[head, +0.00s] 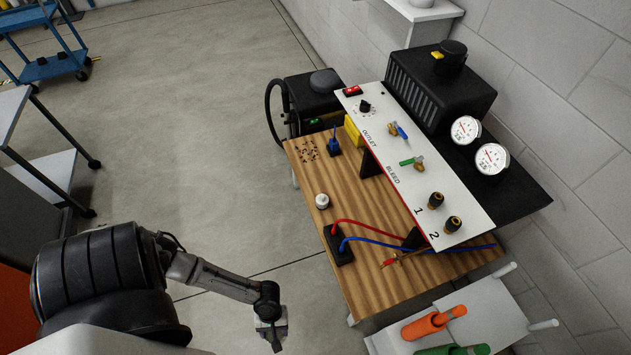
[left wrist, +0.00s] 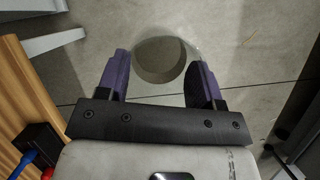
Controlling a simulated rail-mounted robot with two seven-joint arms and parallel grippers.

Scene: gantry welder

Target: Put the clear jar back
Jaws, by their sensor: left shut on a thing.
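The clear jar (left wrist: 165,58) is between the two purple-padded fingers of my left gripper (left wrist: 162,82) in the left wrist view. The gripper is shut on it, and the floor shows through its clear wall. In the head view my left gripper (head: 271,328) hangs over the floor, left of the wooden bench's near left corner and apart from the bench. The jar is hard to make out there. My right gripper is not in view.
The wooden bench (head: 345,268) carries a sloped white panel (head: 418,172) with valves and gauges, red and blue hoses, and a small white-topped object (head: 322,201). A white stand with orange and green cylinders (head: 433,322) is at the lower right. Floor left of the bench is clear.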

